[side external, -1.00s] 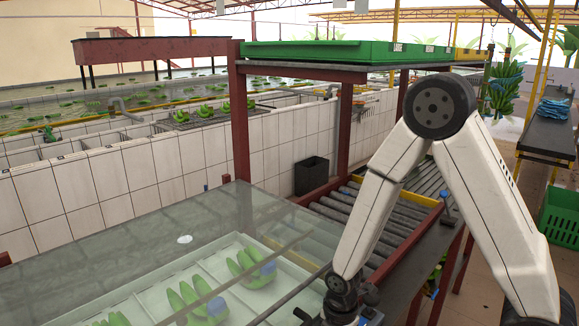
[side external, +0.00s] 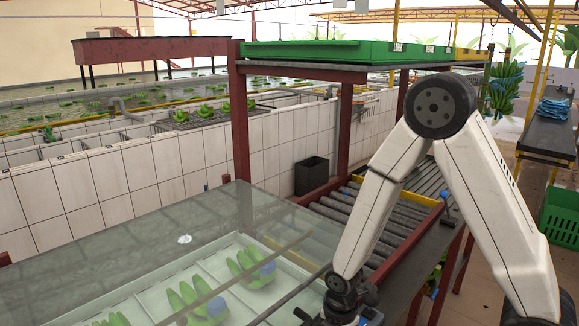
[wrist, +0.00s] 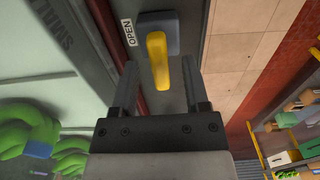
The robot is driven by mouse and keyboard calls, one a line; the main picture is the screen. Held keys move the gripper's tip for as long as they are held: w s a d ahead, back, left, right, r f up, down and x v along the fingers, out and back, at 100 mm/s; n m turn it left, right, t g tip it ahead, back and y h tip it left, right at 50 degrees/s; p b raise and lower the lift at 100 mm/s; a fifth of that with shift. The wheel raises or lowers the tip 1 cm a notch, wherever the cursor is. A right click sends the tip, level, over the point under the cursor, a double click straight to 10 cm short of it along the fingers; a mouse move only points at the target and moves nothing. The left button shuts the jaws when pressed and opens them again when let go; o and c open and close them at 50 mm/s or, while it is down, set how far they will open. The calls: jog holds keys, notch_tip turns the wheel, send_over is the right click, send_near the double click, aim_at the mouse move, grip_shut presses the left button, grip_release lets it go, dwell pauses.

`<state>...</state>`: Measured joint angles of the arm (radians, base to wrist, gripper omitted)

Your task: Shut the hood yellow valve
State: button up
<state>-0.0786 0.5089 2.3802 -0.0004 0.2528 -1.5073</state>
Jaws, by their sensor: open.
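The yellow valve (wrist: 158,62) shows in the wrist view as a yellow lever on a dark grey block, beside a white label reading OPEN (wrist: 129,32). Its lever points down the picture, toward my gripper (wrist: 160,85). My gripper is open, with one dark finger on each side of the lever and visible space between them. I cannot tell whether either finger touches it. The hood (side external: 170,225) is a clear panel over a tray with green banana clusters in the side view. In that view my gripper is cut off at the bottom edge, and the valve does not show.
Banana clusters (wrist: 30,135) lie left of my gripper in the wrist view. A red post (side external: 240,120) and a roller conveyor (side external: 345,225) stand beyond the hood in the side view. A black bin (side external: 311,176) sits near the tiled wall.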

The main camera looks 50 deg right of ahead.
jog(key=shift+r, duration=0.1)
jog(key=shift+r, duration=3.75)
jog(key=m, duration=0.3)
jog(key=r+m, duration=0.1)
jog(key=m, duration=0.1)
jog(key=shift+s+d+t, duration=0.1)
jog(key=shift+d+t, duration=0.25)
jog(key=shift+t, duration=0.05)
jog(key=m, duration=0.4)
jog(key=d+r+m+t, duration=0.1)
jog(key=m, duration=0.3)
jog(key=r+m, duration=0.1)
jog(key=m, duration=0.4)
jog(key=shift+s+d+r+t, duration=0.25)
jog(key=shift+s+d+t, duration=0.05)
jog(key=shift+s+t, duration=0.1)
